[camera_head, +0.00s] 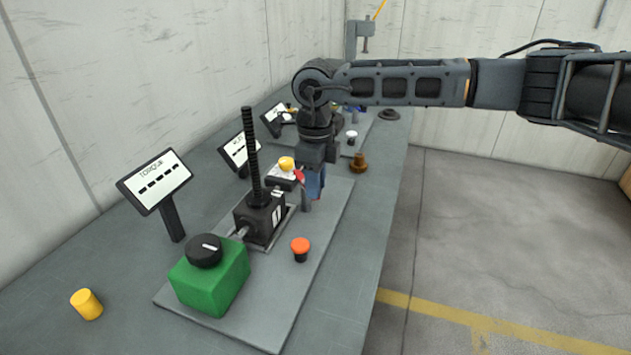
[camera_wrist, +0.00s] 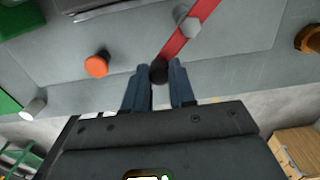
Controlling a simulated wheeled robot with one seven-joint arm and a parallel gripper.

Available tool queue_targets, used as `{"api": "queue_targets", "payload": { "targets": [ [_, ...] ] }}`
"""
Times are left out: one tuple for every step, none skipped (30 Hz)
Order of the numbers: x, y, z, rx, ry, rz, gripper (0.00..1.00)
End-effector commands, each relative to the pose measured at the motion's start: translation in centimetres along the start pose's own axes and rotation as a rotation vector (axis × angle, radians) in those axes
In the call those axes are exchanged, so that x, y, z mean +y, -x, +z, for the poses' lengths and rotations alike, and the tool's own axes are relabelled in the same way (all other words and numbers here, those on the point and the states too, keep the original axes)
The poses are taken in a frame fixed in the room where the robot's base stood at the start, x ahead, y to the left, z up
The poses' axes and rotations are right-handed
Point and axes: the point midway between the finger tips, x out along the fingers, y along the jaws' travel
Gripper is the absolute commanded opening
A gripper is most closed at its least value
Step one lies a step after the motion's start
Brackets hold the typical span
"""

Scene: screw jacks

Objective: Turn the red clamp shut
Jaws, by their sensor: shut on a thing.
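The red clamp (camera_wrist: 192,34) shows in the wrist view as a flat red bar running diagonally, with a grey bolt head on it and a black knob (camera_wrist: 159,70) at its near end. My gripper (camera_wrist: 161,76) has its two blue fingers on either side of the knob, shut on it. In the head view a small piece of the red clamp (camera_head: 299,175) shows beside my gripper (camera_head: 309,200), which points down over the grey plate. My gripper hides most of the clamp there.
An orange button (camera_head: 300,246) stands on the grey plate (camera_head: 310,270), in front of my gripper. A black screw jack (camera_head: 262,218) with a tall threaded rod and a green box (camera_head: 210,279) stand to the left. A brown knob (camera_head: 358,163) lies behind, right.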

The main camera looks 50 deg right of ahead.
Motion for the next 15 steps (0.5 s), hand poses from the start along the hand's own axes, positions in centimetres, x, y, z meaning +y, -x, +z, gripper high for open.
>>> {"api": "queue_targets", "payload": {
  "targets": [
    [-0.01, 0.02, 0.01, 0.0, 0.0, 0.0, 0.01],
    [-0.01, 0.02, 0.01, 0.0, 0.0, 0.0, 0.0],
    [-0.02, 0.03, 0.01, 0.0, 0.0, 0.0, 0.0],
    [-0.02, 0.03, 0.01, 0.0, 0.0, 0.0, 0.0],
    [-0.02, 0.02, 0.01, 0.0, 0.0, 0.0, 0.0],
    [-0.03, 0.01, 0.0, 0.0, 0.001, 0.0, 0.0],
    [-0.04, 0.0, -0.01, 0.0, 0.003, -0.001, 0.0],
    [-0.06, -0.02, -0.02, -0.001, 0.005, -0.001, 0.0],
    [-0.09, -0.05, -0.04, 0.0, 0.01, -0.001, 0.0],
    [-0.12, -0.08, -0.07, 0.0, 0.016, -0.001, 0.0],
    [-0.15, -0.1, -0.09, 0.0, 0.023, -0.002, 0.0],
    [-0.22, -0.13, -0.14, 0.0, 0.035, -0.002, 0.0],
    [-0.27, -0.15, -0.18, 0.0, 0.045, -0.002, 0.0],
    [-0.32, -0.18, -0.23, -0.001, 0.058, -0.002, 0.0],
    [-0.4, -0.23, -0.29, -0.001, 0.077, -0.002, 0.0]
  ]
}}
